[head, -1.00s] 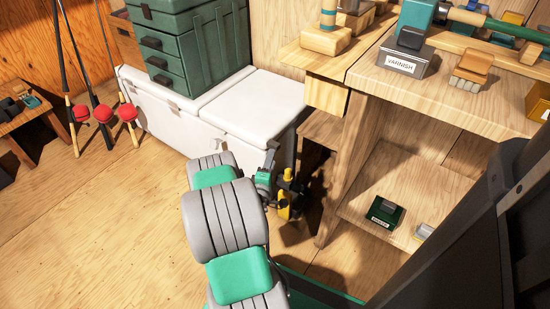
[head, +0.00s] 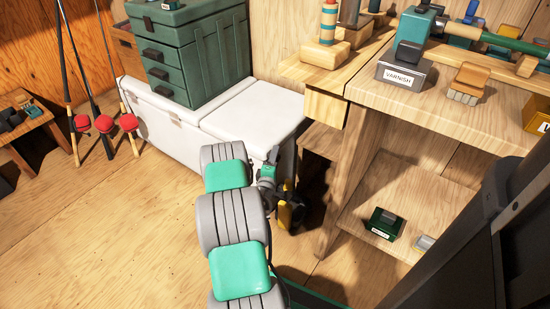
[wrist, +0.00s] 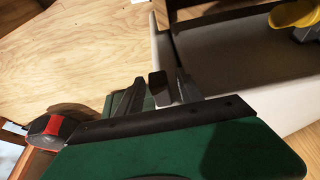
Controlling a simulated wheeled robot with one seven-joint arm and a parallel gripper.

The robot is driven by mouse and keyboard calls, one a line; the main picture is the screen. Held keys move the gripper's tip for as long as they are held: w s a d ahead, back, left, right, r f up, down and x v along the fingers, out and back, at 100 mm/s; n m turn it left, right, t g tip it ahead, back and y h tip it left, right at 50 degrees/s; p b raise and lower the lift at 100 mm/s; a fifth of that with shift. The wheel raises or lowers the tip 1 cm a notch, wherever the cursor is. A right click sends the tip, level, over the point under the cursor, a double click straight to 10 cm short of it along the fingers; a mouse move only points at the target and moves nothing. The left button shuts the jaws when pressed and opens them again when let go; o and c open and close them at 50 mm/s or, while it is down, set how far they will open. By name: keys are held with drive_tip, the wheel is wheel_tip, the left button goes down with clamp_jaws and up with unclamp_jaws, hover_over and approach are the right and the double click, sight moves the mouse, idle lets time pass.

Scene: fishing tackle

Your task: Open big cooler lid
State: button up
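The big white cooler (head: 168,128) stands against the back wall in the head view. Its lid is down; the right part of the lid (head: 255,108) is bare. A green drawer tackle box (head: 190,58) sits on the left part. My gripper (head: 270,165) is at the cooler's front right corner, partly hidden by my arm. In the wrist view its two dark fingers (wrist: 157,95) are spread apart. A small dark block (wrist: 158,82) shows between them; I cannot tell whether it is touched. A pale edge and shadowed grey surface (wrist: 235,55) lie beyond, seemingly the cooler.
A wooden workbench (head: 430,90) with a varnish box (head: 403,75) and a lower shelf stands right of the cooler. A yellow-and-black object (head: 288,212) is near my gripper. Rods with red floats (head: 104,124) lean at left. The floor left of my arm is clear.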

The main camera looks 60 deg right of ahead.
clamp_jaws()
idle(1.2)
